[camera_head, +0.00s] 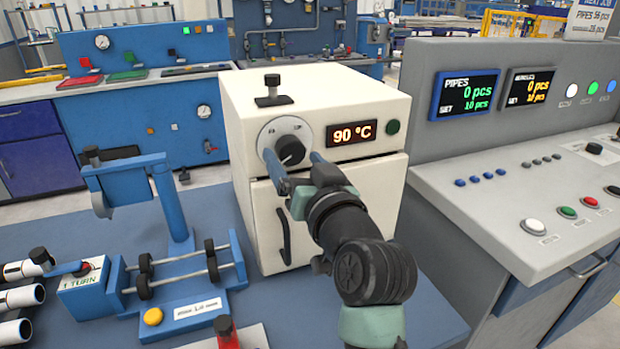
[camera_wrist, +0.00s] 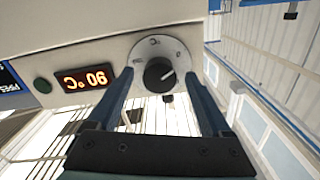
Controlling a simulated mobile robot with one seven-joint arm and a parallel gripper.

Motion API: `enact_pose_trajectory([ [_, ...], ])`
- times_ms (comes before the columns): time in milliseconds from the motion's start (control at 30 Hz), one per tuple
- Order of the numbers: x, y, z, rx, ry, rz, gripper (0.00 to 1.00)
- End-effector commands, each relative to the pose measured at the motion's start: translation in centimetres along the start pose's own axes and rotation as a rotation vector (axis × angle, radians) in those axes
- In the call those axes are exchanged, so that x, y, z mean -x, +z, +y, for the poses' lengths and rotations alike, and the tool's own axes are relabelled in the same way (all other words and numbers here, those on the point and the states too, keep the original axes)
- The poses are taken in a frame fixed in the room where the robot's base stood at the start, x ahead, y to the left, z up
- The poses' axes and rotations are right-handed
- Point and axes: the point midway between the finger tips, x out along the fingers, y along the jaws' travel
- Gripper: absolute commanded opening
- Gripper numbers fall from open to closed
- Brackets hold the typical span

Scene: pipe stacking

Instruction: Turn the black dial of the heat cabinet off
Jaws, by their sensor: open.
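The heat cabinet (camera_head: 245,110) is a cream box with a display (camera_head: 352,133) reading 90 °C. Its black dial (camera_head: 290,150) sits on a round silver plate on the upper left of the front. My gripper (camera_head: 292,164) is open in front of the dial, its two blue fingers pointing at the cabinet. In the wrist view the dial (camera_wrist: 159,75) shows upside down between and beyond the fingertips, with a pale pointer line pointing up and right. I cannot tell whether the fingers touch the dial.
A dark door handle (camera_head: 284,236) is below the dial, and a green button (camera_head: 393,127) is right of the display. A grey control console (camera_head: 520,200) stands close on the right. A blue roller fixture (camera_head: 185,275) and pipes (camera_head: 22,297) are on the left.

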Motion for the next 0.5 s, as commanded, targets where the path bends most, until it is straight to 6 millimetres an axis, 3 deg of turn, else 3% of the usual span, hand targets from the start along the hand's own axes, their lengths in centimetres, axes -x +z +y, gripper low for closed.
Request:
enact_pose_trajectory([
  [500, 9.9, 0.1, 0.1, 0.0, 0.004, 0.001, 0.83],
])
